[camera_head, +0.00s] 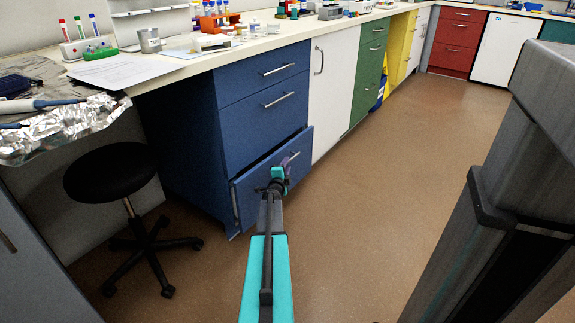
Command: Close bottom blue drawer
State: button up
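The blue cabinet has several drawers stacked under the bench. The bottom blue drawer (253,196) stands pulled out a short way, with a dark gap along its top edge. The upper blue drawers (262,84) look flush. My gripper (284,168) is at the front of the bottom drawer, by its upper middle and right part, close to its handle (293,158). My arm reaches in from the bottom of the view. The fingers are small and partly hidden, so I cannot tell whether they are open or touch the drawer.
A black stool (112,172) stands left of the blue cabinet. A white cabinet (333,85) and a green cabinet (369,65) continue to the right. Crumpled foil (75,123) hangs over the bench edge at left. Brown floor (370,180) is clear in the middle.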

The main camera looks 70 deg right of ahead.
jog(key=shift+w+d+f+b, duration=0.1)
jog(key=shift+w+d+b, duration=0.1)
jog(key=shift+d, duration=0.7)
jog(key=shift+w+d+f+b, duration=0.1)
jog(key=shift+d+b, duration=0.1)
jog(key=shift+d, duration=0.65)
jog(key=shift+r, duration=0.1)
jog(key=shift+c, duration=0.4)
grip_shut()
